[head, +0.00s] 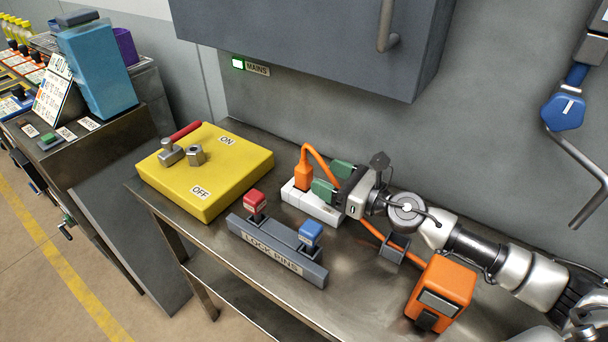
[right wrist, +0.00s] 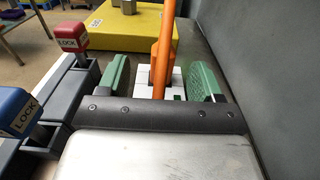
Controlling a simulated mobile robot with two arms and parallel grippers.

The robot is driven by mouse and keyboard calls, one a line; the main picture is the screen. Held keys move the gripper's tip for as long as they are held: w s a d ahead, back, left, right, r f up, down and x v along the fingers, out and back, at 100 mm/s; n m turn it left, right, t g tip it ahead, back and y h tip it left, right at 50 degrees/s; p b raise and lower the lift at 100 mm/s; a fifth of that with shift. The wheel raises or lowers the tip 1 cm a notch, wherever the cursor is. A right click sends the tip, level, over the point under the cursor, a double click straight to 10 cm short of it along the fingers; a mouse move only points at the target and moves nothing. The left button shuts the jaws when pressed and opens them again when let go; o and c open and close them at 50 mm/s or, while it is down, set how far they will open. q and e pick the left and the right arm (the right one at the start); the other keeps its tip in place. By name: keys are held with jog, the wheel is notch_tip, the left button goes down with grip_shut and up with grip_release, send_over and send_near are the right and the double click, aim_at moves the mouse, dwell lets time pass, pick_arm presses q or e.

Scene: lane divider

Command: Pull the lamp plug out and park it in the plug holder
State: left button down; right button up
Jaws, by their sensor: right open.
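The orange lamp plug (head: 304,174) stands upright in the white socket strip (head: 325,210). Its orange cable arches over and runs right, past a small grey bracket (head: 393,248) that may be the plug holder, towards an orange lamp-like box (head: 441,287). My right gripper (head: 333,180) is open just right of the plug, with its green finger pads over the strip. In the right wrist view the orange cable (right wrist: 163,55) rises between the open pads of the gripper (right wrist: 162,80), apart from both. The palm hides part of the strip. My left gripper is not in view.
A lock pins rack (head: 277,252) with red and blue pins stands in front of the strip. A yellow ON/OFF block (head: 207,172) lies to the left. A grey cabinet (head: 310,40) hangs above; the wall is close behind. Bare bench shows between rack and lamp.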

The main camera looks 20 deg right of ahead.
aim_at(307, 164)
jog(key=shift+x, duration=0.95)
jog(key=p+x, duration=0.1)
jog(key=x, duration=0.4)
jog(key=shift+w+d+p, duration=0.1)
jog(key=shift+w+p, duration=0.2)
jog(key=shift+p, duration=0.05)
jog(key=shift+s+d, duration=0.1)
jog(key=shift+c, duration=0.7)
jog(key=c, duration=0.9)
jog(key=shift+r, duration=0.15)
